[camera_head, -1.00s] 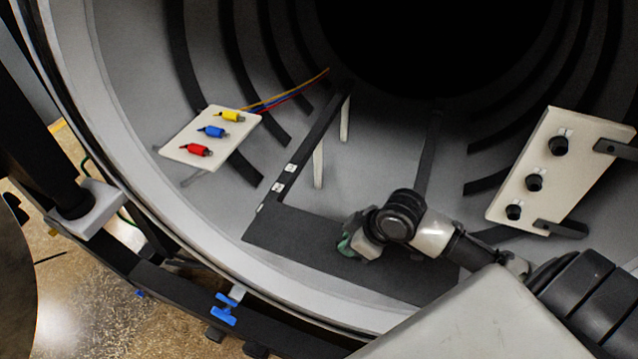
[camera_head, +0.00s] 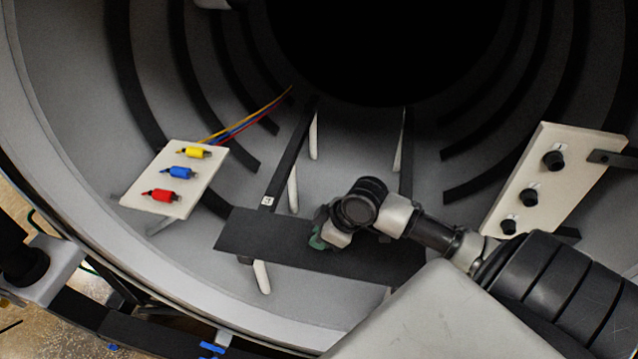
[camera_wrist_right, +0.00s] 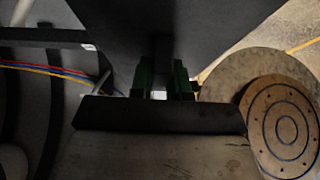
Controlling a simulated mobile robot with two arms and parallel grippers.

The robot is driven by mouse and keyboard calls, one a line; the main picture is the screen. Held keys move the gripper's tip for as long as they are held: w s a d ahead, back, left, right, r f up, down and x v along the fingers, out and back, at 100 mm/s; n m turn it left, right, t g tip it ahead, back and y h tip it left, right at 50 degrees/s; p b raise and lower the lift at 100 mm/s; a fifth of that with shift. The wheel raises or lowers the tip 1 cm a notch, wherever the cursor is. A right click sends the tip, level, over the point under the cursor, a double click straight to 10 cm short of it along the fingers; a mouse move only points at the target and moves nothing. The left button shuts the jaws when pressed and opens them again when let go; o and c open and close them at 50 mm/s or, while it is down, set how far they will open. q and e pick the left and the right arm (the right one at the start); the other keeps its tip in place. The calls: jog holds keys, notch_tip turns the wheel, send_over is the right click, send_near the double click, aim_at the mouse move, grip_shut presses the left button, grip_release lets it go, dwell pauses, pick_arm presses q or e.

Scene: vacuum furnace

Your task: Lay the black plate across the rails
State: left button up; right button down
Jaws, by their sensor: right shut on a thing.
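The black plate (camera_head: 270,241) lies roughly level and crosswise over the near part of the two dark rails inside the furnace, the left rail (camera_head: 290,152) and the right rail (camera_head: 406,165). The left rail's near end and a white leg show in front of the plate. Whether the plate touches the rails I cannot tell. My right gripper (camera_head: 320,238) is shut on the plate near its middle, and the wrist partly hides it. In the right wrist view, the green-padded fingers of the right gripper (camera_wrist_right: 162,88) close below the dark plate (camera_wrist_right: 200,22). My left gripper is out of view.
A white panel (camera_head: 205,185) with yellow, blue and red connectors stands left of the rails, wires running back. A white panel (camera_head: 565,150) with black knobs stands at right. The furnace rim (camera_head: 110,255) curves along the front left. Space between the rails behind the plate is clear.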

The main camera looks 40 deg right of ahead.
jog(key=shift+w+d+f+b, duration=0.15)
jog(key=shift+w+d+b, duration=0.2)
jog(key=shift+w+d, duration=0.3)
jog(key=shift+w+d+f, duration=0.1)
jog(key=shift+w+d, duration=0.05)
jog(key=shift+d, duration=0.15)
jog(key=shift+w+d+b, duration=0.15)
jog(key=shift+d+b, duration=0.1)
jog(key=shift+b, duration=0.3)
jog(key=shift+w+d+f+b, duration=0.15)
jog(key=shift+w+d+b, duration=0.3)
jog(key=shift+d+b, duration=0.1)
jog(key=shift+w+d+f+b, duration=0.15)
jog(key=shift+w+d+b, duration=0.3)
jog(key=shift+d+b, duration=0.1)
pick_arm(q)
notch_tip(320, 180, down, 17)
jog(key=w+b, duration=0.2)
jog(key=b, duration=1.1)
pick_arm(e)
jog(key=w+d+f, duration=0.7)
jog(key=w+d, duration=0.2)
jog(key=d, duration=0.3)
jog(key=shift+w, duration=0.3)
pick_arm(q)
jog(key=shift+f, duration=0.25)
pick_arm(e)
jog(key=shift+f, duration=0.4)
